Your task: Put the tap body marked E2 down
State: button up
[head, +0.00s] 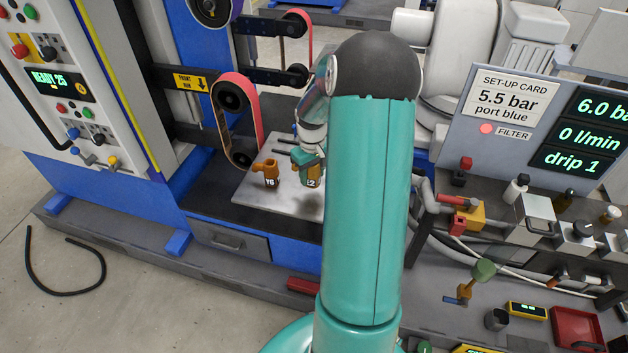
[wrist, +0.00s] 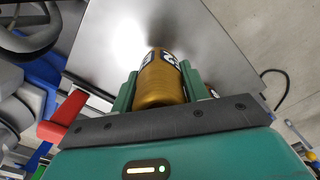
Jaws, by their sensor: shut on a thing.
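A brass-coloured tap body (wrist: 162,88) is between the two fingers of my gripper (wrist: 160,76) in the wrist view. Its white-and-black label is turned partly away there. In the head view the held tap body (head: 311,181) shows below my teal gripper (head: 309,160), with a label of which only part reads clearly, ending in 2. It is over the pale metal fixture plate (head: 265,201); I cannot tell whether its base touches. A second orange-brown tap body (head: 271,172), labelled Y6 as far as I can read, stands on the plate to the left. My arm hides the plate's right part.
A belt machine with a red belt (head: 224,130) stands just behind and left of the plate. Dark pegs (head: 281,151) show at the plate's back. A set-up card (head: 508,98) and gauges stand at the right. The plate's front left is bare.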

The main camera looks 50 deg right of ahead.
aim_at(314, 181)
jog(key=shift+w+d+f, duration=0.15)
jog(key=shift+d+f, duration=0.55)
jog(key=shift+f, duration=1.5)
jog(key=shift+f, duration=0.15)
jog(key=o, duration=1.5)
jog(key=shift+c, duration=0.2)
jog(key=shift+a, duration=0.1)
notch_tip(314, 181, up, 12)
